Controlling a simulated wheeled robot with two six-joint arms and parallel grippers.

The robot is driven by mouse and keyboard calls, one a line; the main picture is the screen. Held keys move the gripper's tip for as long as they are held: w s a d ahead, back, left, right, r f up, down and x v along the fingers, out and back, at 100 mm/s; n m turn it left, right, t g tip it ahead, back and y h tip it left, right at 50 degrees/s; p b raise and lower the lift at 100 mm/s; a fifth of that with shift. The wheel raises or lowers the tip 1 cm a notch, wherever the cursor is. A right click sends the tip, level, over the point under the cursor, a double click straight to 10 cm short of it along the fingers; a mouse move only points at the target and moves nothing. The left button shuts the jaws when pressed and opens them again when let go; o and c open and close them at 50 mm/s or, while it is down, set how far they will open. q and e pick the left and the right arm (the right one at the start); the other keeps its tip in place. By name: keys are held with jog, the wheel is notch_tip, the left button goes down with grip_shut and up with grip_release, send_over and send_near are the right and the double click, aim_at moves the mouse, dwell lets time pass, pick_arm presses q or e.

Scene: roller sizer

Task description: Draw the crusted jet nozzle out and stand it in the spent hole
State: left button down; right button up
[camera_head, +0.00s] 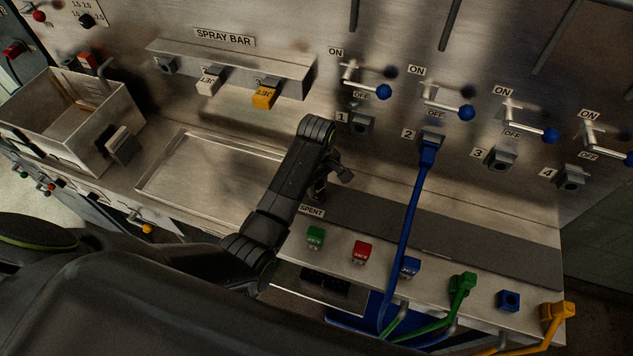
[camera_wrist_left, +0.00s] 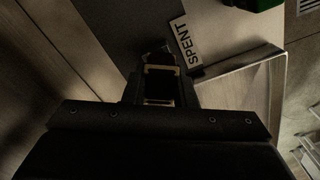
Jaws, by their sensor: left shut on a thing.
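My left gripper (camera_head: 320,190) reaches down just behind the SPENT label (camera_head: 312,210) on the steel bench. In the left wrist view its jaws (camera_wrist_left: 160,85) are shut on a dark thing, apparently the crusted jet nozzle (camera_wrist_left: 158,90), with the SPENT label (camera_wrist_left: 183,42) close beside it. The nozzle's lower end and the spent hole are hidden under the gripper, so I cannot tell whether the nozzle is in the hole. The spray bar (camera_head: 225,62) at the back has an empty-looking left socket (camera_head: 165,64). My right gripper is not in view.
A white jet (camera_head: 208,80) and a yellow jet (camera_head: 265,96) sit in the spray bar. Green (camera_head: 316,237), red (camera_head: 361,252) and blue (camera_head: 408,267) jets stand along the front ledge. A blue hose (camera_head: 412,220) runs to socket 2. A shallow tray (camera_head: 165,160) lies left of my arm.

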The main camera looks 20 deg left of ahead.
pick_arm(q)
jog(key=shift+f, duration=0.55)
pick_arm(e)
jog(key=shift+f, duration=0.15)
pick_arm(q)
jog(key=c, duration=1.1)
grip_release()
